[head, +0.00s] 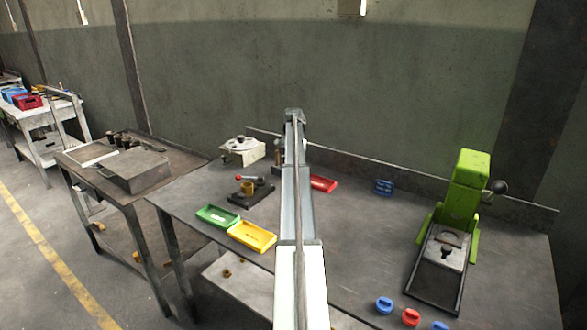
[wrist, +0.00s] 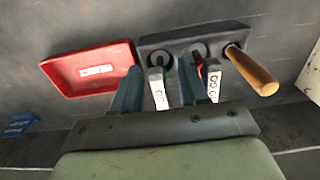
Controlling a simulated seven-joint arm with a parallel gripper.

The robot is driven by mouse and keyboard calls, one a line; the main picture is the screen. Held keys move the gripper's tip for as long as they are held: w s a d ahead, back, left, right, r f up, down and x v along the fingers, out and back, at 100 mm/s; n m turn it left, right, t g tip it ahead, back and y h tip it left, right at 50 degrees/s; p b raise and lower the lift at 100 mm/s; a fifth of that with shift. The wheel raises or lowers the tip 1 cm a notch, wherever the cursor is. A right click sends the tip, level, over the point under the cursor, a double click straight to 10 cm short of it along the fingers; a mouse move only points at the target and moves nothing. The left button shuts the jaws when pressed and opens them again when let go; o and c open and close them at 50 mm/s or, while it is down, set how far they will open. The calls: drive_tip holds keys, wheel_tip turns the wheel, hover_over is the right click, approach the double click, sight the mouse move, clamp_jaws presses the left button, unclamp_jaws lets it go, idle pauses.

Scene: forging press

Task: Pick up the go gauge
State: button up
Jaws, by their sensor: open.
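In the wrist view a dark rack (wrist: 180,42) holds upright tools. The go gauge (wrist: 158,88), with a pale tag lettered in dark, stands in its left hole. My gripper (wrist: 158,67) is open, its two blue-grey fingers on either side of this gauge; I cannot tell whether they touch it. A similar tagged gauge (wrist: 215,80) with a red part stands just right of the right finger. A tool with a wooden handle (wrist: 258,75) is at the rack's right end. In the head view my arm hides the gripper and most of the rack.
A red tray (wrist: 92,70) lies left of the rack in the wrist view. The bench middle right is clear.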

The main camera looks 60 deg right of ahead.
drive_tip(key=shift+f, duration=0.25)
clamp_jaws()
idle(0.3)
